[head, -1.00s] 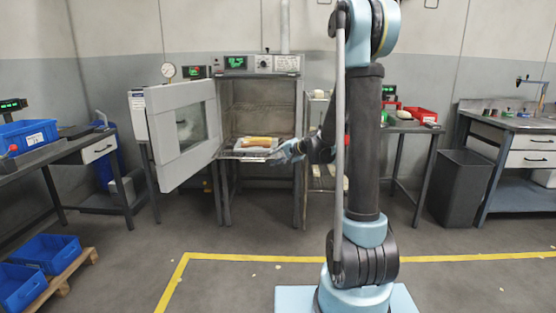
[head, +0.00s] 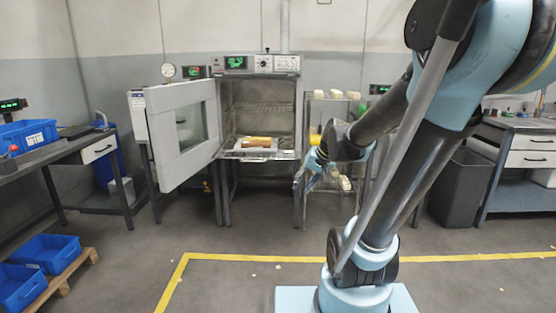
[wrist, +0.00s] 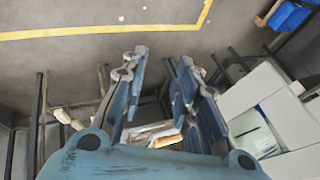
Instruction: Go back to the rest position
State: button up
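My gripper (head: 314,172) hangs in front of and to the right of the open oven (head: 262,190) in the head view. In the wrist view my gripper (wrist: 160,78) has its two blue fingers apart with nothing held between them. A light tray (head: 243,145) with a brown and yellow item (head: 258,141) on it lies on the oven's lower shelf. The tray and item also show in the wrist view, below and beyond the fingers, partly hidden by them. The gripper is clear of the tray.
The oven door (head: 183,130) stands open to the left. A shelf rack (head: 337,98) with pale items stands right of the oven, partly behind my arm. A dark bin (head: 462,190) and workbench (head: 528,142) are at right. Blue crates (head: 45,253) sit at left. The floor in front is free.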

jog(key=s+d+f+g+h, duration=0.1)
jog(key=s+d+f+h, duration=0.1)
jog(key=s+d, duration=0.3)
jog(key=s+d+f+n+g+h, duration=0.1)
jog(key=s+d+f, duration=0.3)
jog(key=s, duration=0.9)
jog(key=shift+d+f+n+h, duration=0.2)
jog(key=shift+d+n+h, duration=0.15)
jog(key=shift+h, duration=0.35)
jog(key=shift+w+f, duration=0.2)
jog(key=shift+w, duration=0.15)
